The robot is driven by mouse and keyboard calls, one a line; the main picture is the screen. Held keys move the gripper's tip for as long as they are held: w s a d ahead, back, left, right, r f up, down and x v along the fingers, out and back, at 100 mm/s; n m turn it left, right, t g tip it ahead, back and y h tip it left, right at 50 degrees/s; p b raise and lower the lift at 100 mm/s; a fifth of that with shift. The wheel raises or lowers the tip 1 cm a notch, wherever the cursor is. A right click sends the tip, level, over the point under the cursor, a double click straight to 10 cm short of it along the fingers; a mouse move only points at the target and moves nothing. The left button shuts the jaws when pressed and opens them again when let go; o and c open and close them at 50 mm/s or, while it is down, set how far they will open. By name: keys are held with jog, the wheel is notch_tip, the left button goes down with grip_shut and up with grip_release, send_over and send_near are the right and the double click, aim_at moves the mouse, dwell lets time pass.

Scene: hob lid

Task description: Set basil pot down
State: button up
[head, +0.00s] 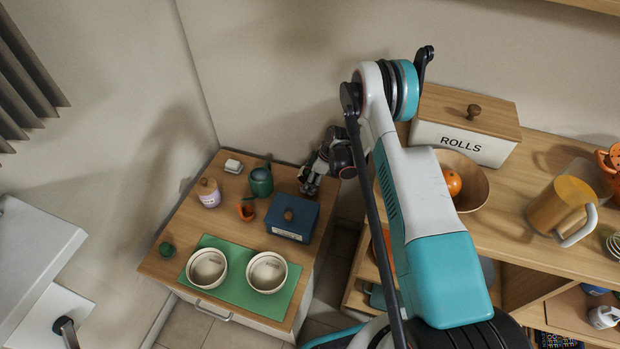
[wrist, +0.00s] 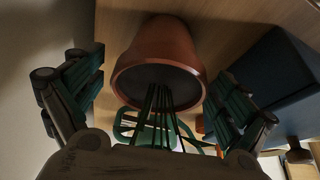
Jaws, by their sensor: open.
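The basil pot (wrist: 160,52) is a reddish-brown terracotta pot in the wrist view, with thin dark green stems at its rim. Its narrow base meets the wooden top (wrist: 225,25) of the low cabinet. The wrist picture looks upside down, and the pot seems to stand upright. My gripper (wrist: 156,78) is open, with one finger on each side of the pot and visible gaps to both. In the head view my gripper (head: 309,187) is low over the cabinet's back right corner. I cannot make out the pot there.
A dark blue box (head: 292,219) stands close beside my gripper. A green watering can (head: 261,181), an orange item (head: 245,210), a jar (head: 208,195) and a butter dish (head: 233,166) stand to the left. Two bowls (head: 207,268) rest on a green mat (head: 237,285) in front.

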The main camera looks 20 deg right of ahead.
jog(key=p+v, duration=0.3)
jog(key=v, duration=0.4)
jog(key=shift+r, duration=0.6)
jog(key=s+a+r+m+t+h, duration=0.1)
jog(key=s+r+m, duration=0.25)
jog(key=r, duration=1.35)
jog(key=s+a+r+m+t+h, duration=0.1)
jog(key=s+r+m, duration=0.25)
jog(key=r, duration=1.35)
jog(key=s+r+m+t+h, duration=0.1)
jog(key=s+r+m+t, duration=0.1)
jog(key=s+r, duration=0.95)
jog(key=s+m+t+h, duration=0.1)
jog(key=s+m, duration=0.3)
jog(key=s, duration=1.1)
jog(key=shift+s+a+f, duration=0.25)
jog(key=shift+s+f, duration=0.1)
jog(key=shift+s, duration=0.05)
